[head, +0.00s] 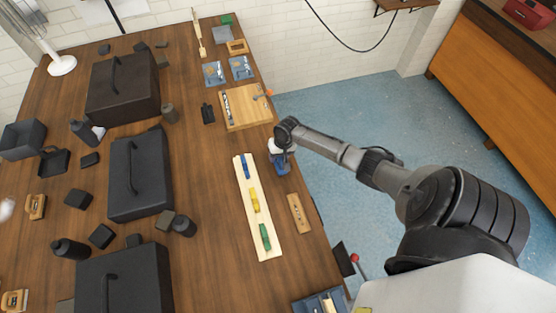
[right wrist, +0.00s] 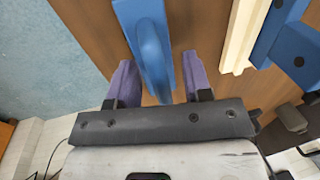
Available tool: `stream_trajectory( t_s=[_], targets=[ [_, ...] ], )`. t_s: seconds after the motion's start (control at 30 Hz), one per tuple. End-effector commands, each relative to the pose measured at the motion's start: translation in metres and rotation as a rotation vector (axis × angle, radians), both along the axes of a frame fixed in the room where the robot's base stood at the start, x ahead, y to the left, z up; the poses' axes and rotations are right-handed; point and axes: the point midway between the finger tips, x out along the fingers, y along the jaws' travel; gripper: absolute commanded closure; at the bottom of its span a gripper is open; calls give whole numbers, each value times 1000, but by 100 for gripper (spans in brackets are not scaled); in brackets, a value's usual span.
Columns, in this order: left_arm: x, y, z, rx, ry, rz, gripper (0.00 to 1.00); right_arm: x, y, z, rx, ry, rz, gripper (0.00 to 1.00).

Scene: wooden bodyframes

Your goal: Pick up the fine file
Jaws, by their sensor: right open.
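I cannot tell for sure which tool is the fine file. A pale board (head: 243,205) in the head view carries a blue tool (head: 245,166), a yellow tool (head: 254,200) and a green tool (head: 265,237) in a row. My right gripper (head: 281,147) is at the table's right edge, over a separate blue object (head: 281,163). In the right wrist view, my right gripper's purple fingers (right wrist: 158,80) are open, on either side of this blue object (right wrist: 150,45) with a rounded ridge. I cannot tell whether they touch it. My left gripper is out of view.
A small wooden plate (head: 298,213) lies right of the pale board. A wooden tray (head: 245,113) with tools lies behind. Black toolboxes (head: 140,175) and loose dark parts crowd the table's left. The blue floor (head: 345,125) is open beyond the right edge.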

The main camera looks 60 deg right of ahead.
Motion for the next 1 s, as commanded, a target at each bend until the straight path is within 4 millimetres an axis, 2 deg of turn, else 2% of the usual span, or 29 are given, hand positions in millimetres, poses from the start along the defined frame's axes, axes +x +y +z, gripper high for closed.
stream_trajectory(
  t_s=[0.07, 0.5, 1.0],
  targets=[
    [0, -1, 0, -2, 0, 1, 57, 0, 0, 0, 0, 0, 0, 56],
    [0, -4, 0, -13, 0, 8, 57, 0, 0, 0, 0, 0, 0, 99],
    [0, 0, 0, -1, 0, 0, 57, 1, -1, 7, 0, -3, 1, 100]
  ],
)
